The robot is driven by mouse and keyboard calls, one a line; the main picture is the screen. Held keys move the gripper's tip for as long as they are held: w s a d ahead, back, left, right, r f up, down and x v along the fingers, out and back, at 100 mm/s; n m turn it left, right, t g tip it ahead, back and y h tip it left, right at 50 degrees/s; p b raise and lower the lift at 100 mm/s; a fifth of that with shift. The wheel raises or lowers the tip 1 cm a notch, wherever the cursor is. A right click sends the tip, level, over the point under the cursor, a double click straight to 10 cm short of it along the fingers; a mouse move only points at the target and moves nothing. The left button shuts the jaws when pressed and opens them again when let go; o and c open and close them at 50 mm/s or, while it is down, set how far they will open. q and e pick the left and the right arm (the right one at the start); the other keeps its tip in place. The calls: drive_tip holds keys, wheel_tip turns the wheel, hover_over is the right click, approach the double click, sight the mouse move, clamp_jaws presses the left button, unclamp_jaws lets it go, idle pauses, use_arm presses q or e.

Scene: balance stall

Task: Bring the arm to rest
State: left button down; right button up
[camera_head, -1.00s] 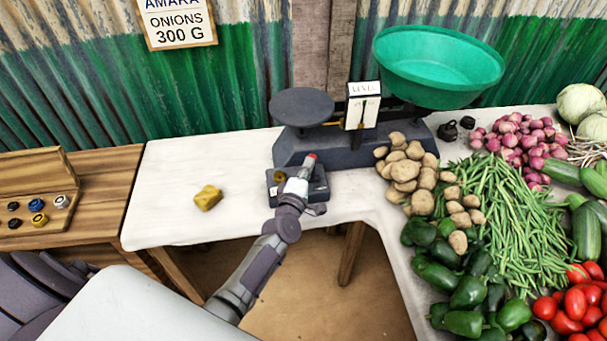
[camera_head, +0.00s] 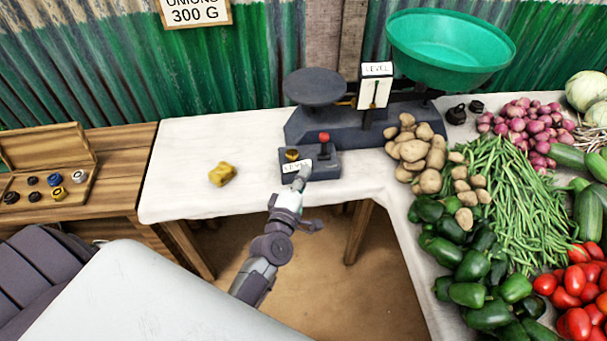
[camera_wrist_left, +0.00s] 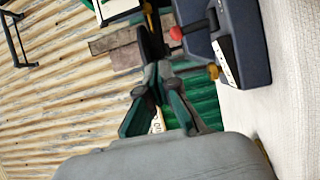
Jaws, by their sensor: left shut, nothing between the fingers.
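My left gripper (camera_head: 303,171) is shut and empty. It is at the front of a dark control box (camera_head: 325,167), near its "LEVEL" label (camera_head: 296,167); I cannot tell whether it touches the box. The box has a lever with a red knob (camera_head: 324,137) and a small brownish-yellow knob (camera_head: 292,154). The balance scale (camera_head: 360,130) stands behind the box, with a dark plate (camera_head: 316,86) and a green bowl (camera_head: 450,45). My right gripper is not in view.
A yellow lump (camera_head: 222,174) lies on the white cloth (camera_head: 185,150) at left. A wooden weight box (camera_head: 85,185) sits further left. Potatoes (camera_head: 415,150), green peppers (camera_head: 465,265), beans and tomatoes fill the right side. The cloth around the yellow lump is clear.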

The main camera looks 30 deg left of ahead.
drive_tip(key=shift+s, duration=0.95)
use_arm(q)
drive_tip(key=shift+f, duration=0.1)
drive_tip(key=s+d+f+m+g+h, duration=0.1)
drive_tip(key=s+d+f+m+g, duration=0.25)
drive_tip(key=f, duration=0.65)
drive_tip(key=s+f+m+g+h, duration=0.15)
drive_tip(key=s+f+m, duration=0.35)
drive_tip(key=f, duration=0.5)
drive_tip(key=s+d+f+m+g+h, duration=0.1)
drive_tip(key=s+d+f+m+g, duration=0.15)
drive_tip(key=s+f, duration=0.6)
drive_tip(key=s+a+f+m+g, duration=0.2)
drive_tip(key=s+f, duration=0.4)
drive_tip(key=s, duration=0.3)
drive_tip(key=s+a+f+m+g+y, duration=0.1)
drive_tip(key=s+f+m+g, duration=0.3)
drive_tip(key=s, duration=0.5)
drive_tip(key=s+a+f+m+g, duration=0.2)
drive_tip(key=s+f+m+g, duration=0.1)
drive_tip(key=s+f, duration=0.5)
drive_tip(key=shift+s+a+m+g, duration=0.4)
drive_tip(key=shift+s+m, duration=0.3)
drive_tip(key=shift+m, duration=0.1)
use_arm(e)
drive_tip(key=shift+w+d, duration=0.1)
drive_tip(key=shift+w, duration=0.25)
